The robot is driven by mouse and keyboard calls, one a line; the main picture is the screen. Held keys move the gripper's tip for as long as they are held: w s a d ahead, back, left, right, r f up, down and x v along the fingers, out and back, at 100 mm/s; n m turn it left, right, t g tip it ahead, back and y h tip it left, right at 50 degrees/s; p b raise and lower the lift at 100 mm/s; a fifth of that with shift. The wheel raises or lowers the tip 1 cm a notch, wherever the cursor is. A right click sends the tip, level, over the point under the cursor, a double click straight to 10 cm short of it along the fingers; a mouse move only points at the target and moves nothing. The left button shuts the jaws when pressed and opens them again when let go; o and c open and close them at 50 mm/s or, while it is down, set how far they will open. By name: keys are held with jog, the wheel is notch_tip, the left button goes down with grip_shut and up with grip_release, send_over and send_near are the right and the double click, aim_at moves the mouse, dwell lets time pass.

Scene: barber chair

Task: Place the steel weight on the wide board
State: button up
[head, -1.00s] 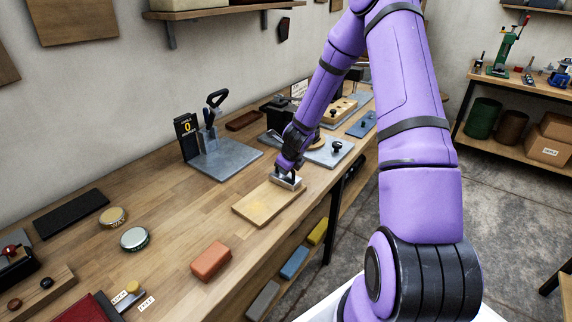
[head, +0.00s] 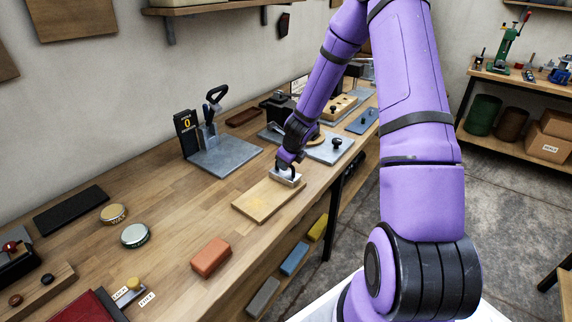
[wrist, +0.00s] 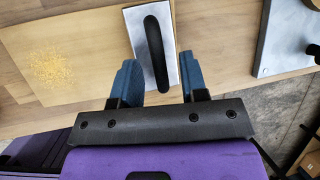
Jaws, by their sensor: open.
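The steel weight (wrist: 134,38) is a pale grey block with a black arched handle. In the head view the weight (head: 287,180) sits at the far end of the wide board (head: 262,205). The wide board (wrist: 30,80) is pale wood with a yellow grainy patch and lies left of the weight in the wrist view. I cannot tell how far the weight overlaps the board. My gripper (wrist: 160,82) is open, its blue-padded fingers apart with the handle's near end between them in the picture. My gripper (head: 286,166) is just above the weight in the head view.
A grey metal plate (head: 330,149) with a black knob lies beyond the weight. A grey stand (head: 225,158) with a black lever is behind the board. An orange block (head: 211,256) lies in front left. The bench's front edge is close on the right.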

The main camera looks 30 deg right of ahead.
jog(key=s+a+r+n+y, duration=0.1)
jog(key=s+a+r+n, duration=0.4)
jog(key=r, duration=0.5)
jog(key=s+a+r+n, duration=0.4)
jog(key=r+n, duration=0.2)
jog(key=r, duration=0.3)
jog(key=s+a+r+n+y, duration=0.1)
jog(key=s+a+r+n, duration=0.4)
jog(key=r, duration=0.5)
jog(key=s+r+n, duration=0.3)
jog(key=s+n, duration=0.4)
jog(key=s, duration=0.3)
jog(key=s+a+r+n+h, duration=0.1)
jog(key=s+r+n, duration=0.3)
jog(key=s+n, duration=0.4)
jog(key=shift+s+a+n, duration=0.15)
jog(key=shift+s+n, duration=0.15)
jog(key=shift+s, duration=0.55)
